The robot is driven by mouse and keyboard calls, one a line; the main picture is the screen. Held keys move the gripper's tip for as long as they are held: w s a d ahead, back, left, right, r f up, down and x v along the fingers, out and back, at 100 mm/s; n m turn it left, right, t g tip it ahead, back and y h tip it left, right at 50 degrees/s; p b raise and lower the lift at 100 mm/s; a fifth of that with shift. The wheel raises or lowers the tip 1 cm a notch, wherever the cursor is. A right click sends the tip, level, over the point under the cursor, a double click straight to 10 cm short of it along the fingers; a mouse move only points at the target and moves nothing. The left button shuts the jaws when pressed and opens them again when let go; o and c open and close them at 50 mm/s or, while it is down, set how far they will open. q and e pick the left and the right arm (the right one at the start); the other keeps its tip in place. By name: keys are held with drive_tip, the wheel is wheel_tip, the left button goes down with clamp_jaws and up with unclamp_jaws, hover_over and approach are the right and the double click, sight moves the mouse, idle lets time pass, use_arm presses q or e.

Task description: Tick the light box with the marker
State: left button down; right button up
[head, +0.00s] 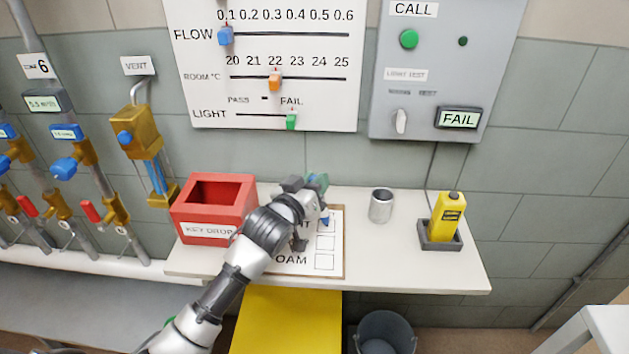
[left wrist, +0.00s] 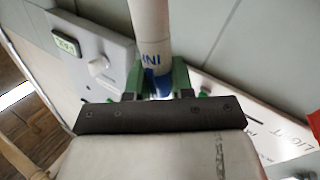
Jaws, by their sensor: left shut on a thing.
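My left gripper (head: 316,186) is over the upper part of a clipboard sheet (head: 335,270) on the white shelf. In the left wrist view its green fingers (left wrist: 157,84) are shut on a white marker (left wrist: 150,28) with blue lettering and a blue part between the fingers. In the head view a blue bit of the marker (head: 325,218) shows near the upper box. I cannot tell whether it touches the paper. Empty boxes show lower on the sheet, the lowest beside a word ending in "OAM". The gripper and arm hide most row labels. My right gripper is not in view.
A red key drop box (head: 207,233) stands left of the sheet, close to my left arm. A grey metal cup (head: 381,206) and a yellow device (head: 447,216) in a dark holder stand to the right. Shelf between sheet and holder is mostly clear. A grey bin (head: 386,332) stands below.

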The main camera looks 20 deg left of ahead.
use_arm(q)
drive_tip(key=shift+d, duration=0.15)
drive_tip(key=shift+s+d+p, duration=0.25)
drive_tip(key=shift+d+p, duration=0.05)
drive_tip(key=shift+w+a, duration=0.15)
drive_tip(key=shift+a, duration=0.05)
drive_tip(key=shift+w+a, duration=0.5)
drive_tip(key=shift+a, duration=0.35)
drive_tip(key=shift+d, duration=0.2)
drive_tip(key=shift+s+d+p, duration=0.3)
drive_tip(key=shift+d+p, duration=0.25)
drive_tip(key=shift+f, duration=0.1)
drive_tip(key=shift+s+a, duration=0.15)
